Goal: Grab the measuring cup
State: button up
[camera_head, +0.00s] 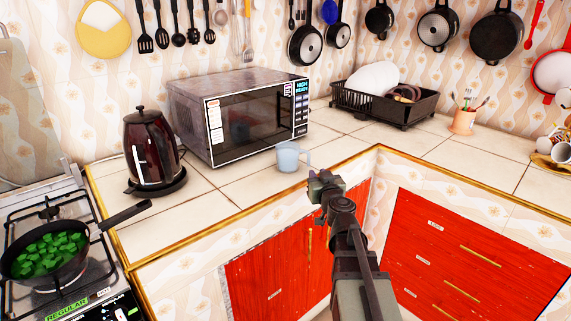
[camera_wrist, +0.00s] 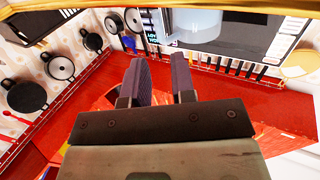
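The measuring cup (camera_head: 288,157) is a pale blue, translucent cup. It stands upright on the tiled counter (camera_head: 345,131) in front of the microwave, with its handle towards the right. My gripper (camera_head: 322,181) is just in front of the counter's gold edge, below and right of the cup in the head view, and apart from it.
The microwave (camera_head: 245,115) is close behind the cup. A dark kettle (camera_head: 150,150) stands to its left, beside a stove with a pan (camera_head: 48,250) of green cubes. A black dish rack (camera_head: 385,100) is at the back right. The counter around the cup is clear.

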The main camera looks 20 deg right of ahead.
aim_at(309, 162)
jog(key=w, duration=0.3)
jog(key=w+d, duration=0.1)
jog(key=w, duration=0.5)
jog(key=shift+w+d+f, duration=0.1)
jog(key=shift+w+d, duration=0.05)
jog(key=shift+d, duration=0.15)
grip_shut()
